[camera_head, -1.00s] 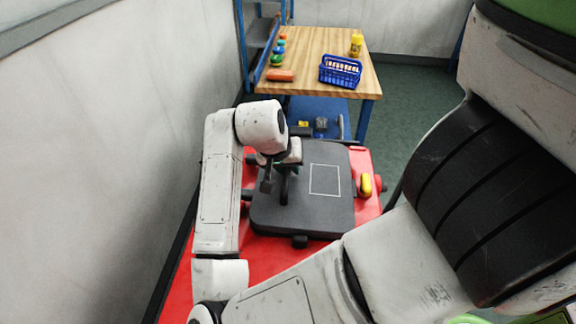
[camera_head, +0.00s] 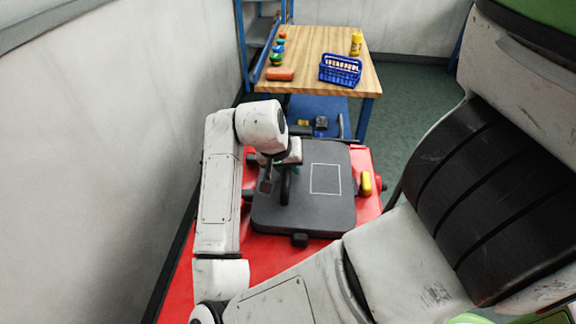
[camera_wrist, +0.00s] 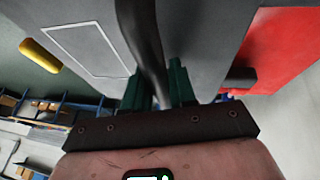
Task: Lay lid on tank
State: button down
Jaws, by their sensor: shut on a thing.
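The dark grey lid (camera_head: 325,212) lies over the red tank (camera_head: 270,262), with a white rectangle outline on its top. My gripper (camera_head: 284,182) is at the lid's left part, shut on its black handle. In the wrist view my gripper (camera_wrist: 160,88) shows green fingers on both sides of the black handle (camera_wrist: 143,40). The lid (camera_wrist: 195,30) fills much of that view, with the red tank (camera_wrist: 290,50) beside it. Whether the lid rests fully on the tank's rim is hidden.
A yellow part (camera_head: 365,183) sits at the tank's right side, and a black knob (camera_head: 299,240) at the lid's front edge. A wooden table (camera_head: 318,45) behind holds a blue basket (camera_head: 340,70), a yellow bottle (camera_head: 356,44) and small coloured items. A wall (camera_head: 90,130) runs along the left.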

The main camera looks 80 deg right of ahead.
jog(key=shift+r, duration=0.15)
jog(key=shift+c, duration=1.8)
grip_release()
jog(key=shift+r, duration=0.1)
jog(key=shift+p+v, duration=1.3)
jog(key=shift+v, duration=0.9)
jog(key=shift+r+p, duration=2.15)
jog(key=shift+r, duration=0.3)
